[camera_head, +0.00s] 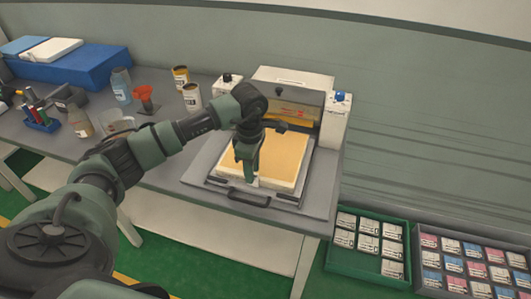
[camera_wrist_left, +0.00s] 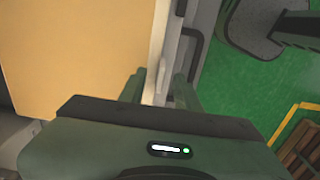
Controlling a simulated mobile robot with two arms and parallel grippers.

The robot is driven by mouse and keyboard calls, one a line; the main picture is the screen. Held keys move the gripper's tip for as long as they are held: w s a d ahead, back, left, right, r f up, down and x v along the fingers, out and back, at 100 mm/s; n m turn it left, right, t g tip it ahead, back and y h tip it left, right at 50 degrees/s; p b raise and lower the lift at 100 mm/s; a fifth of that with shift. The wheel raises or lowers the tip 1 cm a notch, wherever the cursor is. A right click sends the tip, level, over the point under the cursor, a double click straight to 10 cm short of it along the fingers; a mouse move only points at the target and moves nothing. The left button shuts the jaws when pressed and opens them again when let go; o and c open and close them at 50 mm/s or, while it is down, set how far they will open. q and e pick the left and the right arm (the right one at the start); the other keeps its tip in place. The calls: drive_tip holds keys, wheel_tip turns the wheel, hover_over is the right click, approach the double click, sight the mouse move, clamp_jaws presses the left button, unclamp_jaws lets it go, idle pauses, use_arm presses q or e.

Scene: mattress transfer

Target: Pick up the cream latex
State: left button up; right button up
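The cream latex (camera_head: 279,154) is a thick slab with a tan top and pale cream sides. It lies on the metal tray (camera_head: 204,172) in front of the press-like machine. In the left wrist view the slab (camera_wrist_left: 75,50) fills the upper left. My left gripper (camera_head: 248,180) points down at the slab's near edge. In the left wrist view its two fingers (camera_wrist_left: 158,92) are apart, with the slab's pale edge between them. Whether they touch it I cannot tell. My right gripper is in neither view.
The white machine (camera_head: 292,76) stands behind the slab. A dark handle (camera_head: 249,197) sticks out at the tray's front. Jars, a red funnel (camera_head: 145,95) and a blue block (camera_head: 70,68) occupy the table's left. Crates of labelled packets (camera_head: 368,245) stand on the floor at right.

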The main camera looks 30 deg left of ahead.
use_arm(q)
clamp_jaws()
idle(1.3)
